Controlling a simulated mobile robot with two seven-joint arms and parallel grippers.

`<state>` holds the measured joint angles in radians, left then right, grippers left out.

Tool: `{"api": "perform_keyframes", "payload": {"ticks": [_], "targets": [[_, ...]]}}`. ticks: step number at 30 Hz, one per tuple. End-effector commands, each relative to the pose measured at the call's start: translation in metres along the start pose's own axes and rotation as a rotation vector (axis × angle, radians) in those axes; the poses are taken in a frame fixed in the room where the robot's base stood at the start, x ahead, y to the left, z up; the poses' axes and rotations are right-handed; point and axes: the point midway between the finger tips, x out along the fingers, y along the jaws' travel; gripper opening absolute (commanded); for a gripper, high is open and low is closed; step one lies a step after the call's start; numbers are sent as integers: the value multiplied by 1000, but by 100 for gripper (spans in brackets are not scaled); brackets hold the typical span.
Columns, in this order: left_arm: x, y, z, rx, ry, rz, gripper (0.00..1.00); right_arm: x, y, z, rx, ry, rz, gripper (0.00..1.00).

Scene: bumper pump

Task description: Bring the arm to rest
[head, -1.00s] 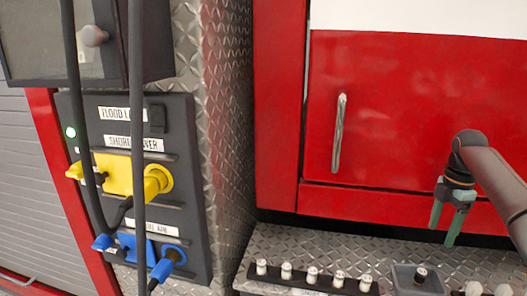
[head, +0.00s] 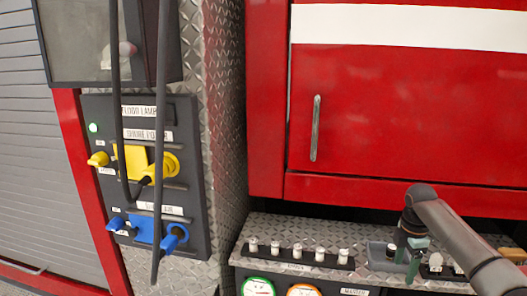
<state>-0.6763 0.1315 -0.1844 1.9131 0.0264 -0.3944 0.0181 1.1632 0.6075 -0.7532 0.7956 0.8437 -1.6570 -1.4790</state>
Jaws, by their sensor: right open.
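My right gripper (head: 408,262) hangs below its dark wrist at the lower right of the head view, with its green fingers pointing down. It is open, and I see nothing between the fingers. It is in front of the diamond-plate ledge (head: 350,232), beside a grey tray (head: 376,254). Whether it touches the tray or the small items there I cannot tell. My left gripper is not in view.
A black rack with several white-topped pegs (head: 297,252) stands on the ledge left of the gripper. A red cabinet door with a metal handle (head: 316,128) is behind. A dark socket panel (head: 187,130) with yellow and blue covers and hanging black cables is at the left.

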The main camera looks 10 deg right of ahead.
Motion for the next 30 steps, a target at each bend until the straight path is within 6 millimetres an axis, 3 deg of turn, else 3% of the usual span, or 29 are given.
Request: {"api": "perform_keyframes", "payload": {"ticks": [1,5,9,15,22,30], "targets": [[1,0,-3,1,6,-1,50,24,-4,-15,4,-3,7,66],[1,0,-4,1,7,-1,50,83,-16,-58,47,7,62,66],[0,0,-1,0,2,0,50,141,-42,-109,117,61,128,66],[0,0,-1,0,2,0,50,202,-96,-177,264,194,207,66],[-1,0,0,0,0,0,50,236,-172,-235,510,384,264,66],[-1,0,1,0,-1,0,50,232,-257,-262,870,598,313,66]]}}
